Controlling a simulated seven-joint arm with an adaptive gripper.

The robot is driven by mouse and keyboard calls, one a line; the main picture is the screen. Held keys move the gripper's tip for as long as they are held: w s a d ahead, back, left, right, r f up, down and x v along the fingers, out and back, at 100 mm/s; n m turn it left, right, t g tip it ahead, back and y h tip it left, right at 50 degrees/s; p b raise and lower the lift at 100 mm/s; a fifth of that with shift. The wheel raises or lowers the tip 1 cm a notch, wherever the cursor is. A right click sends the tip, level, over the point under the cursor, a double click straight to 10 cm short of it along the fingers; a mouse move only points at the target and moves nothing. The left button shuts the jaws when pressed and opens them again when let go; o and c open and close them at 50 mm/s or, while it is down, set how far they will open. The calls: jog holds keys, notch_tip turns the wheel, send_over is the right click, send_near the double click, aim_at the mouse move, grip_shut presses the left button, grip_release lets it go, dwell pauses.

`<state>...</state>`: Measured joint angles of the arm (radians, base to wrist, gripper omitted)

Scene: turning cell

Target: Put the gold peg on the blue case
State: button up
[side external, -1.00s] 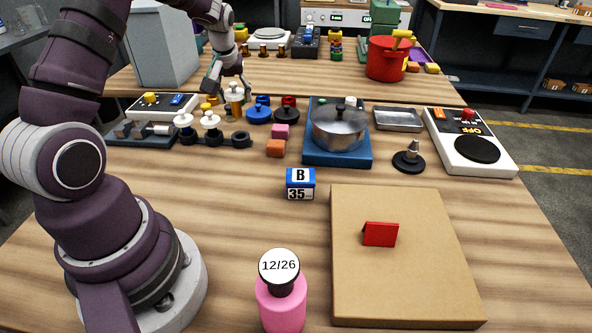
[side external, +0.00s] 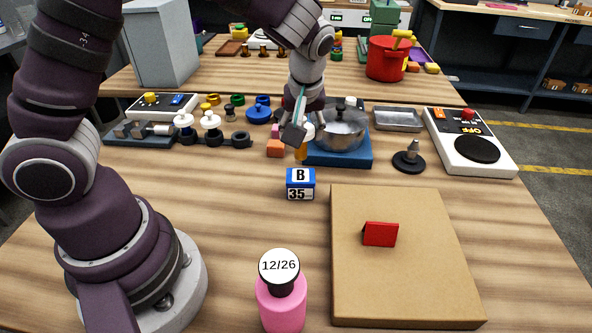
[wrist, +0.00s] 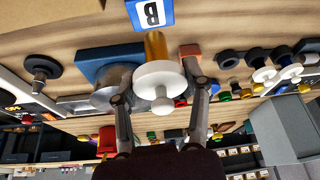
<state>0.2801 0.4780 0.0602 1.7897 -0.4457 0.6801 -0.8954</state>
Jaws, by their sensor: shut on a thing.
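The gold peg (side external: 301,153) has a gold shaft and a white knobbed top. My gripper (side external: 299,134) is shut on its white top and holds it with the shaft down, in front of the blue base under the pot. In the wrist view the gold shaft (wrist: 156,46) points toward the blue case (wrist: 152,13), and my two fingers (wrist: 160,88) flank the white top. In the side view the blue case (side external: 300,177), with a white label reading B and 35, stands on the table just nearer than the peg. The peg is apart from it.
A silver pot (side external: 343,130) on a blue base (side external: 338,160) is close to the right. An orange block (side external: 275,148) is at the left. A cardboard box (side external: 400,280) with a red thing (side external: 380,234) and a pink bottle (side external: 281,303) are nearer.

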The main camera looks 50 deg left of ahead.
aim_at(301, 157)
jog(key=shift+f, duration=2)
jog(key=o, duration=1.2)
jog(key=shift+f, duration=0.1)
jog(key=v, duration=1.2)
jog(key=s+m+t+h, duration=0.1)
jog(key=s+m, duration=0.2)
jog(key=s+a+r+m+t+h, duration=0.1)
jog(key=s+m, duration=0.3)
jog(key=s+a+r+m+t+h, duration=0.1)
jog(key=s+m, duration=0.3)
jog(key=shift+r+h, duration=0.2)
jog(key=shift+h, duration=0.2)
